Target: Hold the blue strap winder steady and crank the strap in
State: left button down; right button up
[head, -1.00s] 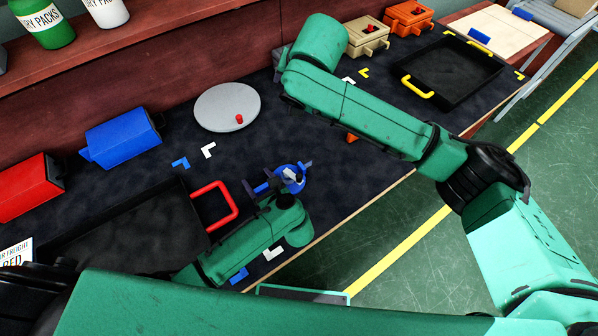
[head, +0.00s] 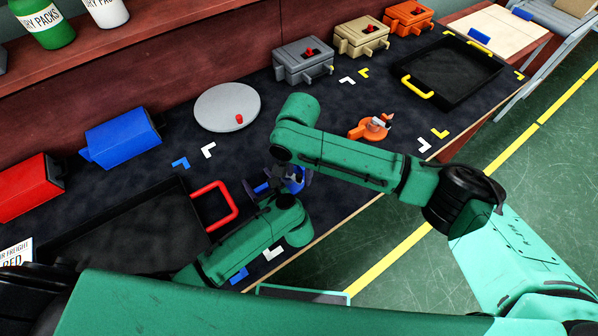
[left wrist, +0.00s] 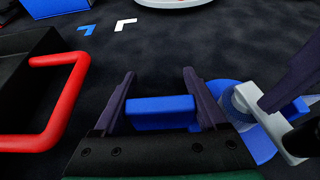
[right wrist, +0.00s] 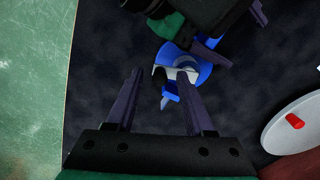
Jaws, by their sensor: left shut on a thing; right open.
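The blue strap winder (head: 296,186) stands on the dark mat near the front edge, partly hidden by my grippers. In the left wrist view its round blue body (left wrist: 232,98) carries a pale grey crank arm (left wrist: 275,122). My left gripper (left wrist: 160,85) is shut on the blue block (left wrist: 160,113) at the winder's side. My right gripper (right wrist: 162,76) is open above the winder, pointing down. In the right wrist view the crank's dark knob (right wrist: 159,77) appears between its fingertips; I cannot tell whether they touch it.
An orange winder (head: 369,130) stands to the right. A black tray with a red handle (head: 214,207) is left of my left gripper. A grey disc with a red knob (head: 227,108) lies behind. Coloured boxes line the back, and a black tray with yellow handles (head: 452,72) is at right.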

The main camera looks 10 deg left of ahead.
grip_shut()
